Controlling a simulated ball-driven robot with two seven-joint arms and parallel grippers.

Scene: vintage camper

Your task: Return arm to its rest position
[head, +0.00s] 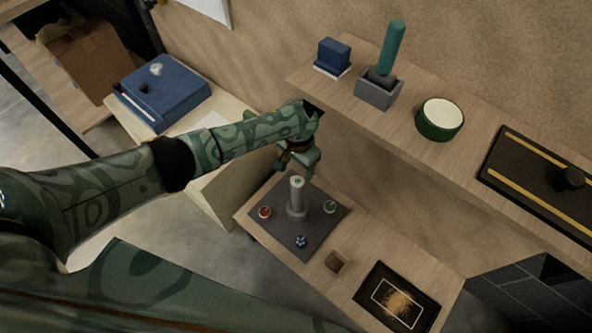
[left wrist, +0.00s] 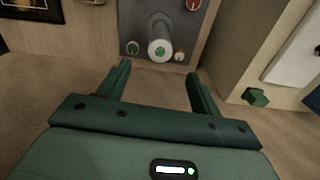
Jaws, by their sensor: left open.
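My left arm reaches in from the left of the head view. Its gripper (head: 300,158) hangs just behind and above a grey post (head: 297,198) on a dark square plate (head: 318,232). In the left wrist view the two fingers of the gripper (left wrist: 160,82) are spread apart with nothing between them. The post's pale, green-centred top (left wrist: 160,50) shows beyond the fingertips, apart from them. My right gripper is not in view.
Red (head: 264,212), green (head: 330,207) and blue (head: 301,241) knobs surround the post. A small brown block (head: 335,262) and a black framed picture (head: 397,297) lie right on the lower shelf. The upper shelf holds a green round container (head: 440,119) and a grey holder (head: 379,92).

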